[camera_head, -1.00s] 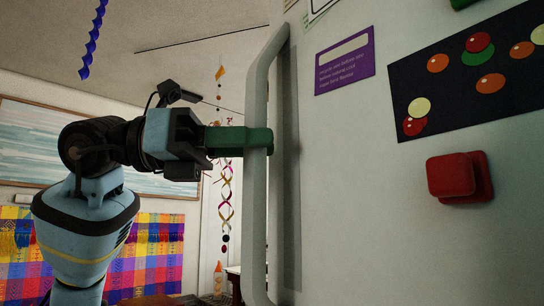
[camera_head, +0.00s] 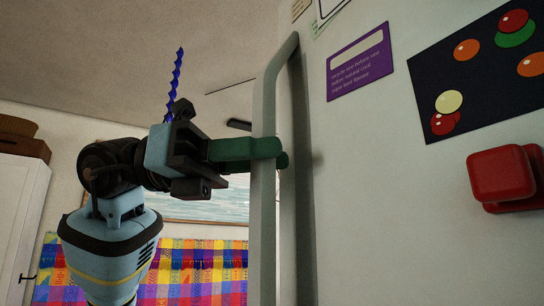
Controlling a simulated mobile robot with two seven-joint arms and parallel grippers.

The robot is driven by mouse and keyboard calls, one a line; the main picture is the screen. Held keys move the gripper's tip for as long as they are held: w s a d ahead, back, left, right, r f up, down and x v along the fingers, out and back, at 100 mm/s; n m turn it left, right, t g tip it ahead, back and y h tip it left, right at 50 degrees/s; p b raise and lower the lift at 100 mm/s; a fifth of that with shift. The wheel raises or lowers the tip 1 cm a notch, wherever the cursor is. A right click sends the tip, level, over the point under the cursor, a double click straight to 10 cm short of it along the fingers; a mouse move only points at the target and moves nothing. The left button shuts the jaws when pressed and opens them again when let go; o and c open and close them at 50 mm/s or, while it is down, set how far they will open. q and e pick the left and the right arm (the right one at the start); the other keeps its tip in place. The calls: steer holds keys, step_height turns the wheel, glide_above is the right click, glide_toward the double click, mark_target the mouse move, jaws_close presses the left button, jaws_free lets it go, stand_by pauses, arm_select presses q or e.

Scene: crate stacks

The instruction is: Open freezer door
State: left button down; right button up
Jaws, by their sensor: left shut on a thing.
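The freezer door (camera_head: 400,215) is a large pale grey-green panel filling the right side of the view. Its long vertical handle (camera_head: 264,230) runs along the door's left edge, bending into the door at the top. My left gripper (camera_head: 272,152) has green fingers and is shut around the handle's upper part, with the fingertips showing just past its right side. The handle's lower end is out of the frame. My right gripper is not in view.
A purple label (camera_head: 358,62), a dark picture with coloured dots (camera_head: 470,75) and a red block (camera_head: 502,177) are on the door. A colourful woven cloth (camera_head: 180,270) hangs on the wall behind. A white cabinet (camera_head: 20,220) stands at far left.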

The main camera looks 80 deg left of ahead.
arm_select(q)
steer(key=shift+f, duration=0.1)
steer(key=c, duration=1.4)
jaws_free()
steer(key=shift+w+d, duration=0.1)
steer(key=shift+c, duration=0.2)
steer(key=o, duration=0.3)
steer(key=shift+w+d, duration=0.1)
steer(key=shift+d, duration=0.1)
steer(key=shift+a, duration=0.1)
steer(key=v, duration=0.8)
